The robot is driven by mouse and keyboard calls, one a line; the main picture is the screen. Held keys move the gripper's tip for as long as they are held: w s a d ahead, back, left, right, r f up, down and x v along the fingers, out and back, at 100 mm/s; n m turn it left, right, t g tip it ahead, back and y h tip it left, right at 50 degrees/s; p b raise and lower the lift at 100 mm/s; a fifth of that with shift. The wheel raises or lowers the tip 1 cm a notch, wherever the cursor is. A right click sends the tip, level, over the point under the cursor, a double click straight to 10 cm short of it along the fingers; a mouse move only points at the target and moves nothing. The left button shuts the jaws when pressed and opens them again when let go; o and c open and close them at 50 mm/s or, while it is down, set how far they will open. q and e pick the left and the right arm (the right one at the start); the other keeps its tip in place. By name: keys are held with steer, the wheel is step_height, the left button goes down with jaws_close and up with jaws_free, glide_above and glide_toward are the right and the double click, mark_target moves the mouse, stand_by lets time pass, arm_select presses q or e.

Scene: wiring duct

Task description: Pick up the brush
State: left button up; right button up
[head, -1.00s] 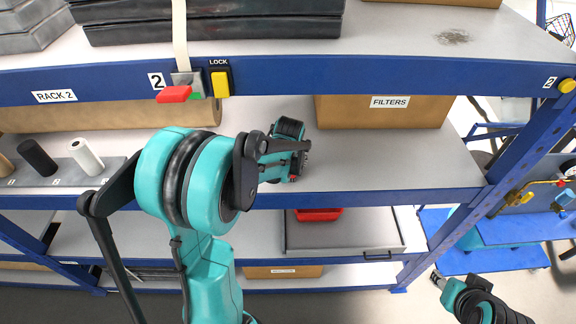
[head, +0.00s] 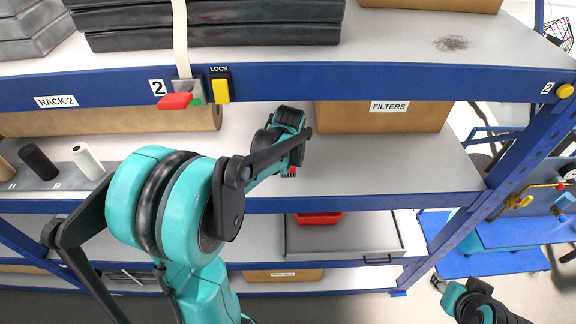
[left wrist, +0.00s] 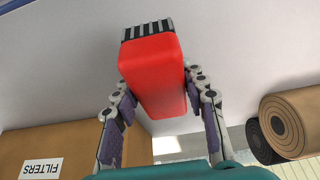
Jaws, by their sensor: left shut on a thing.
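In the left wrist view the brush (left wrist: 150,75) is a red block with a dark, grey-striped end at the top. My left gripper (left wrist: 157,88) is shut on it, one jointed finger at each side. In the head view a small red part of the brush (head: 292,171) shows below my left wrist, over the middle shelf. My left gripper itself is mostly hidden there by my arm. My right gripper (head: 437,281) is at the lower right, well away from the brush, and too small to tell if it is open.
A cardboard FILTERS box (head: 383,116) stands on the middle shelf just right of my left wrist. The blue upper shelf beam (head: 330,91) runs above. Brown, black and white rolls lie at the left. A red bin (head: 318,217) is below. The middle shelf's front right is clear.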

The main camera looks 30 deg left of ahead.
arm_select(q)
steer(key=s+d+r, duration=0.4)
steer(key=s+r, duration=0.2)
steer(key=s, duration=0.4)
steer(key=shift+s+r, duration=0.2)
steer(key=shift+s, duration=0.15)
steer(key=o, duration=0.4)
steer(key=shift+c, duration=1.1)
steer(key=shift+f, duration=0.1)
